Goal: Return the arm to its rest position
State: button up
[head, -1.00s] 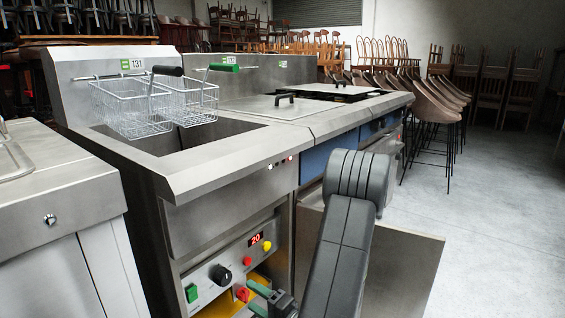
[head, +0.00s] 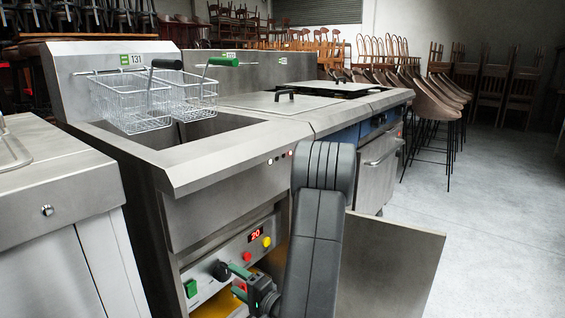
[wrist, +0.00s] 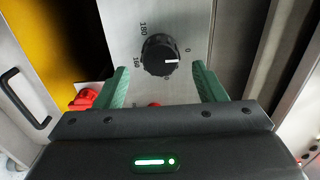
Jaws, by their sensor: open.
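My gripper (head: 239,278) is in front of the fryer's lower control panel (head: 204,307), with its green fingers near the black knob (head: 221,270). In the wrist view my gripper (wrist: 163,85) is open and empty, and the knob (wrist: 160,54) shows beyond and between the fingertips. I see no contact with the knob. The knob's white mark points right, near a 0. My dark arm runs down the middle of the head view and hides part of the open cabinet.
Two wire baskets (head: 132,104) hang over the fryer (head: 235,163). An open door panel (head: 385,265) stands right of my arm. A steel counter (head: 60,195) is close on the left. Stools (head: 432,105) stand at back right; the floor (head: 490,230) there is clear.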

aim_at(226, 276)
jog(key=x, duration=0.4)
jog(key=shift+r, duration=0.15)
jog(key=shift+r+m+p, duration=0.1)
jog(key=shift+m+p, duration=1.5)
jog(key=shift+p, duration=0.25)
jog(key=m+p, duration=0.5)
jog(key=p, duration=0.3)
jog(key=m+p, duration=0.5)
jog(key=p, duration=0.2)
jog(key=shift+s, duration=0.1)
jog(key=shift+f+m+p, duration=0.25)
jog(key=shift+m+p, duration=0.55)
jog(key=shift+m, duration=0.3)
jog(key=shift+s, duration=0.1)
